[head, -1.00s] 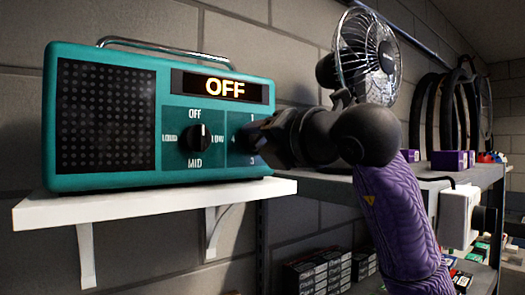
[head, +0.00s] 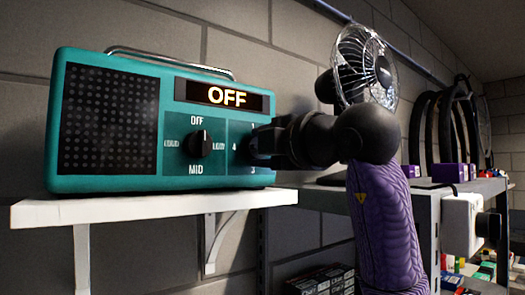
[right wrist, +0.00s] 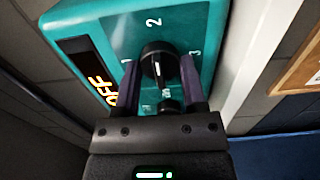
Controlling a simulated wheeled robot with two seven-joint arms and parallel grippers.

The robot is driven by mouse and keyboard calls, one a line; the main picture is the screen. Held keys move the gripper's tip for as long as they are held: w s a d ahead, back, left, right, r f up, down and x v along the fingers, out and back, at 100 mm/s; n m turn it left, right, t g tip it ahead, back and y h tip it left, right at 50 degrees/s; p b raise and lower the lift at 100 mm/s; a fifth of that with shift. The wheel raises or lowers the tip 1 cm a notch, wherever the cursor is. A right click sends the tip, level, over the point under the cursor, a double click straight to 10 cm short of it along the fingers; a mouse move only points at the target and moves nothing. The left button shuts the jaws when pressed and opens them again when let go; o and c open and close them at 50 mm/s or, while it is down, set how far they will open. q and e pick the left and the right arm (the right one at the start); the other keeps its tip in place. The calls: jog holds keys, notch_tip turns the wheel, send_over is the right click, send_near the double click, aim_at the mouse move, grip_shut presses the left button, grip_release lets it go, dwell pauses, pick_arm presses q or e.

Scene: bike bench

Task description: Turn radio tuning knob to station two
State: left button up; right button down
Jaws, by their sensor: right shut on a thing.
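The teal radio (head: 140,185) stands on a white wall shelf; its display (head: 222,95) reads OFF. Its left knob (head: 203,144) has a white mark pointing up at OFF. The tuning knob (right wrist: 152,50) is black, with 1, 2 and 3 visible around it in the right wrist view. My right gripper (right wrist: 160,72) is shut on this knob, one finger on each side. A white mark shows on the knob, but I cannot tell which number it points to. In the head view my right gripper (head: 258,144) covers most of the knob. My left gripper is not in view.
The white shelf (head: 120,208) ends just right of the radio. A wire-cage fan (head: 365,65) stands behind my right arm. A brick wall is behind.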

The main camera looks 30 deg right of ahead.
jog(key=shift+m, duration=0.4)
jog(key=shift+c, duration=0.8)
grip_release()
jog(key=s+b, duration=0.3)
jog(key=s, duration=0.7)
jog(key=shift+d, duration=0.45)
